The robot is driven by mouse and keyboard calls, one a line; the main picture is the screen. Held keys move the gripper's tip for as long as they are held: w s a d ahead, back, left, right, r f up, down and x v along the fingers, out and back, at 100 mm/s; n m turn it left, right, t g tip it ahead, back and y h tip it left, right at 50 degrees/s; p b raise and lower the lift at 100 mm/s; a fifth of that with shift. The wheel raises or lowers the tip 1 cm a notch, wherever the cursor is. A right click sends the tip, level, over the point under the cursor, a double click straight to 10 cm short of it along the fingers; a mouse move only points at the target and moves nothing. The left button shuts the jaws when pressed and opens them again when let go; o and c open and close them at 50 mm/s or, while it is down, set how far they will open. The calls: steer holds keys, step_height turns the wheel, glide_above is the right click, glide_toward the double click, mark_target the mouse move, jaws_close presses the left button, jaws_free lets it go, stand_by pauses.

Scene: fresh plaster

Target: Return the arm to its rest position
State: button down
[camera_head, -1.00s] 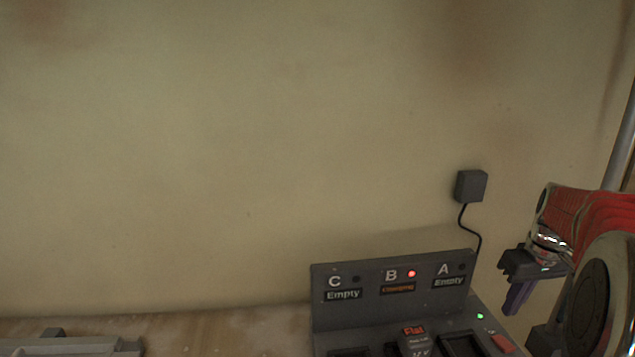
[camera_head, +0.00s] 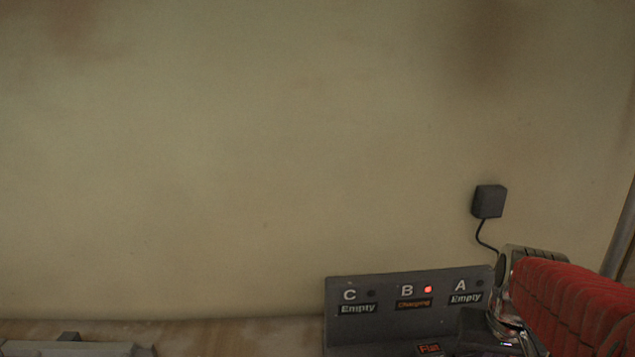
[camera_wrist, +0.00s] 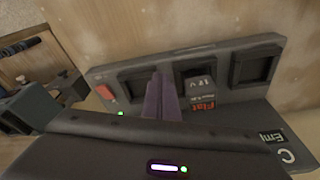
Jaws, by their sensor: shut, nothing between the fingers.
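My arm in its red sleeve (camera_head: 575,305) reaches in from the lower right of the head view, over the right end of a grey charger (camera_head: 350,325). The tip of my gripper is not clear there. In the wrist view my gripper (camera_wrist: 161,97) shows two purple fingers close together, shut with nothing between them. They overlap the charger (camera_wrist: 225,112) in that view, between an empty bay and a battery (camera_wrist: 200,92) labelled "Flat". Contact cannot be told.
The charger's panel reads C Empty, B Charging with a red light (camera_head: 428,289), A Empty. A dark plug box (camera_head: 489,201) with a cord is on the plaster wall (camera_head: 250,150). A grey object (camera_head: 75,347) lies at the lower left. Bench between is clear.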

steer(key=s+a+r+n+t, duration=0.1)
steer(key=s+a, duration=0.3)
steer(key=a, duration=0.4)
steer(key=s+a+r+n+t, duration=0.2)
steer(key=s+a, duration=0.2)
steer(key=a, duration=0.4)
steer(key=shift+r+n+y, duration=0.15)
steer(key=shift+n+y, duration=0.25)
steer(key=shift+s, duration=0.1)
